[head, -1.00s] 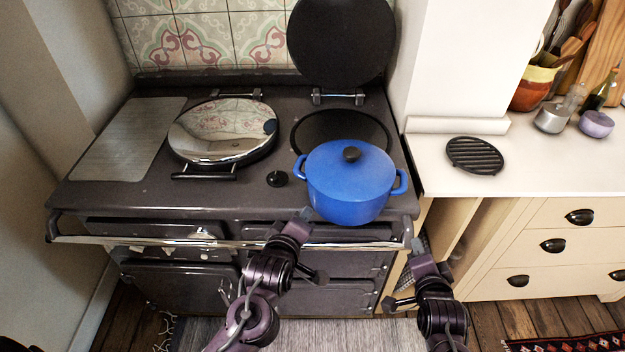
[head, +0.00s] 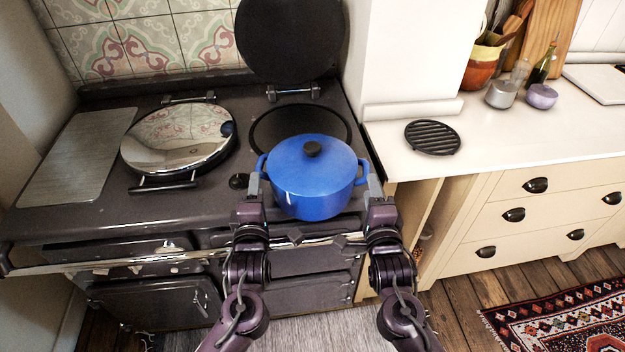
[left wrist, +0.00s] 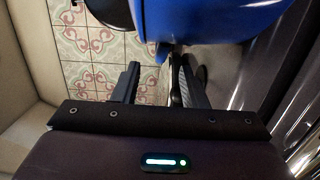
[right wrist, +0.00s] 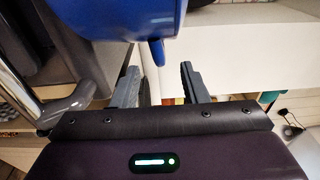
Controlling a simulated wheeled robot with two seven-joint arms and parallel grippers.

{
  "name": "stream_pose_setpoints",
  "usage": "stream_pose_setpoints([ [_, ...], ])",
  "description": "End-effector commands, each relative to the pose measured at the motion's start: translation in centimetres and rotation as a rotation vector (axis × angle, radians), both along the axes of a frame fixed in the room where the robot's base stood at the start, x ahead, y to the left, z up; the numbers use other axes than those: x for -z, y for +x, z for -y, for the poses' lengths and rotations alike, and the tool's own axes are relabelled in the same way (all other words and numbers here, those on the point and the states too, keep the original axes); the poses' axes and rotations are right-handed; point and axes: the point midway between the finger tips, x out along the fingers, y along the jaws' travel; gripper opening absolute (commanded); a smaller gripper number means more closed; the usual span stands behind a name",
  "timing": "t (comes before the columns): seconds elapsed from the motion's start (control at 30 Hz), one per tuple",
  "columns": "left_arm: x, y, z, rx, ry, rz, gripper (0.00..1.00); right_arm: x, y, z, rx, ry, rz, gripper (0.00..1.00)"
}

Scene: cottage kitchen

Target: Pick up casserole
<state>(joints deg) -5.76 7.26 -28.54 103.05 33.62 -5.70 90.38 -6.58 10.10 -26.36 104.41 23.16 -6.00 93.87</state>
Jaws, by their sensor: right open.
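The casserole (head: 318,192) is a blue lidded pot with a black knob and two side handles. It stands upright at the front right of the dark range cooker, before the round hotplate. My left gripper (head: 253,186) is at its left handle and my right gripper (head: 374,184) at its right handle. In the left wrist view the left fingers (left wrist: 160,80) are apart, with the blue left handle (left wrist: 163,52) just beyond the tips. In the right wrist view the right fingers (right wrist: 158,78) are apart, with the right handle (right wrist: 157,52) near the tips. Contact cannot be told.
The round hotplate (head: 300,122) lies behind the casserole under a raised black lid (head: 290,45). A closed chrome lid (head: 180,137) is to the left. A front rail (head: 130,258) runs along the cooker. A black trivet (head: 432,137) lies on the white counter (head: 520,135), which has free room.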

Motion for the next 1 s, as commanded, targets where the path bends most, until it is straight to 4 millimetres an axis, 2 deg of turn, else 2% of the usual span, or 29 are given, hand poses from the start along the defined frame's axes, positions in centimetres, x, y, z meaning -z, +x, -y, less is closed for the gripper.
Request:
stream_pose_setpoints([
  [0.3,-0.2,4.8,-0.4,0.0,0.003,0.002,0.39,-0.2,4.8,-0.3,0.001,-0.003,0.002,0.4],
  [0.5,-0.1,6.8,-0.5,0.0,0.002,0.001,0.39,-0.1,6.8,-0.5,0.0,-0.002,0.0,0.4],
  [0.87,-0.1,7.3,-0.6,0.0,0.002,0.0,0.39,0.0,7.2,-0.6,0.0,-0.001,-0.001,0.4],
  [1.0,-0.1,7.3,-0.6,0.0,0.002,0.0,0.23,0.0,7.2,-0.6,0.0,-0.001,-0.001,0.25],
])
